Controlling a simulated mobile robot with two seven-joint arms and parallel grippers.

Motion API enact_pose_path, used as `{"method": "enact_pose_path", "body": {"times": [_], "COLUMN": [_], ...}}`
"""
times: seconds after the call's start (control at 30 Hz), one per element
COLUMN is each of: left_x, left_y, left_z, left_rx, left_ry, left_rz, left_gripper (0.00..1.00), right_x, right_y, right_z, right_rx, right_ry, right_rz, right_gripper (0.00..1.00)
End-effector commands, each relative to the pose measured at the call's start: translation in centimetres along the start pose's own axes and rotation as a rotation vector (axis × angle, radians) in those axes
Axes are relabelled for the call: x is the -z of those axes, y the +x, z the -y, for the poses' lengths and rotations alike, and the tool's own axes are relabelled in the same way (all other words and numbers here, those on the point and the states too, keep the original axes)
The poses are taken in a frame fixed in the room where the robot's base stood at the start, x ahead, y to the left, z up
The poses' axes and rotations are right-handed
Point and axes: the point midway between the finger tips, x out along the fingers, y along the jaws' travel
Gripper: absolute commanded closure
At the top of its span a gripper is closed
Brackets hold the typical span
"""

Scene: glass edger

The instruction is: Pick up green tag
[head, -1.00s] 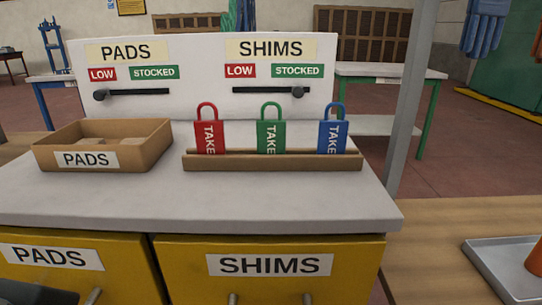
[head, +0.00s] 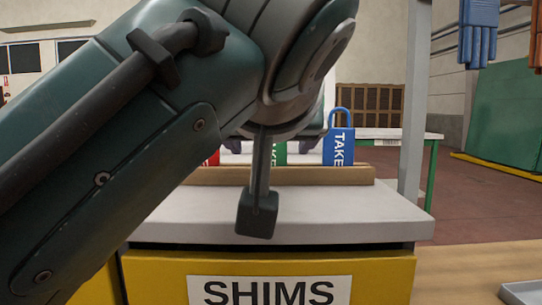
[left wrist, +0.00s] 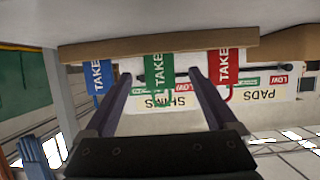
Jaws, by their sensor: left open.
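The green tag (left wrist: 155,72) is padlock-shaped with white lettering and stands in a wooden rack (left wrist: 150,48), which appears upside down in the left wrist view. My left gripper (left wrist: 160,74) is open, and its two dark fingers lie on either side of the green tag in that view. I cannot tell whether the tag is fully between the fingertips. In the head view my left arm hides most of the green tag (head: 279,154); only a sliver shows. My right gripper is not in view.
A blue tag (head: 338,147) and a red tag (left wrist: 222,66) stand in the same rack, one on each side of the green tag. The red one is close to a finger. A grey post (head: 415,100) rises at the right of the counter (head: 370,212).

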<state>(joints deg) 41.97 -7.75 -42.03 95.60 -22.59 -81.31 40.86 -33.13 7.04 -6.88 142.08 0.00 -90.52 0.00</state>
Motion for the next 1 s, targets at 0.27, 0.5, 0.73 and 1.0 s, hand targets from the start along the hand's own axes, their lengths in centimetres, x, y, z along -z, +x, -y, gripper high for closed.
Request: {"method": "enact_pose_path", "body": {"times": [0.27,0.5,0.73,1.0], "left_x": [0.7,0.8,0.8,0.8], "left_y": [2.9,5.2,5.3,5.3], "left_z": [0.0,-0.1,-0.1,-0.1], "left_rx": [0.004,0.001,-0.001,-0.001], "left_ry": [0.002,0.0,-0.001,-0.001], "left_rz": [0.0,0.001,0.001,0.001], "left_gripper": [0.09,0.09,0.09,0.35], "right_x": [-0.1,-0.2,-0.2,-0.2], "right_y": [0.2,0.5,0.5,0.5], "right_z": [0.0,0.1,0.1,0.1], "right_rx": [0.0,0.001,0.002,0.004], "right_ry": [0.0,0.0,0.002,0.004], "right_rz": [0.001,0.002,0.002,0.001], "right_gripper": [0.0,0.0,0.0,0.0]}}
